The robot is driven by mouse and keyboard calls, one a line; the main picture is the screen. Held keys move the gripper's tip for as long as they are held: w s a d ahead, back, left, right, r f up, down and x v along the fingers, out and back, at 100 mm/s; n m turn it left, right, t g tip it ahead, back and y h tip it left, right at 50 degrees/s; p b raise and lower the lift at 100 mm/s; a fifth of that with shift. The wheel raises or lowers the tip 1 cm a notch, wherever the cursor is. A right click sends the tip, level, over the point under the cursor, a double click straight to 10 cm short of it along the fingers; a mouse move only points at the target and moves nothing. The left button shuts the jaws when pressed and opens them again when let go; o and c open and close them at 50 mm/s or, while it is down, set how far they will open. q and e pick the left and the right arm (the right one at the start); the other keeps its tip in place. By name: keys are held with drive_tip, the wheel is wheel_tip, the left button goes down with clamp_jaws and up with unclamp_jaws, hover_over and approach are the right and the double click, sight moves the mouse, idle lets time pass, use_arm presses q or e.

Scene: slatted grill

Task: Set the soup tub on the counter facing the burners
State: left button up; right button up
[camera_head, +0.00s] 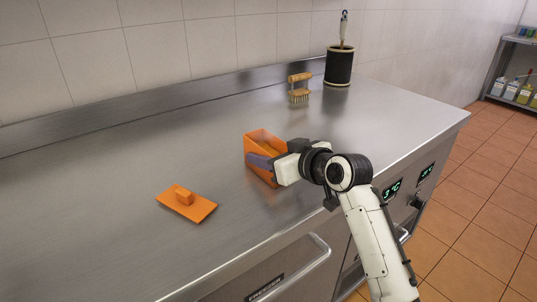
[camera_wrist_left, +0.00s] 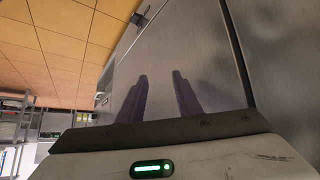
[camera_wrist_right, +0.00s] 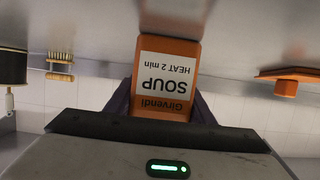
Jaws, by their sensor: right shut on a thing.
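The soup tub (camera_head: 264,140) is an orange, open-topped container over the middle of the steel counter (camera_head: 110,200). My right gripper (camera_head: 262,161) is shut on it, with the fingers along its sides. In the right wrist view the tub (camera_wrist_right: 168,52) shows a white SOUP label facing my wrist; that picture is upside down, so the tub is about upright. Whether its base touches the counter I cannot tell. My left gripper (camera_wrist_left: 160,78) is open and empty, beside steel cabinet fronts; it is outside the head view. No burners are in view.
A wooden brush (camera_head: 299,88) and a dark utensil holder (camera_head: 339,66) stand near the back wall. The counter between them is clear. Cabinet fronts with displays (camera_head: 392,190) run below the front edge.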

drive_tip(key=o, duration=1.6)
drive_tip(key=shift+s+d+r, duration=0.1)
drive_tip(key=v, duration=1.1)
drive_tip(key=shift+s+d+r+p, duration=0.2)
drive_tip(key=shift+s+d+p, duration=0.05)
drive_tip(key=shift+s+p, duration=0.05)
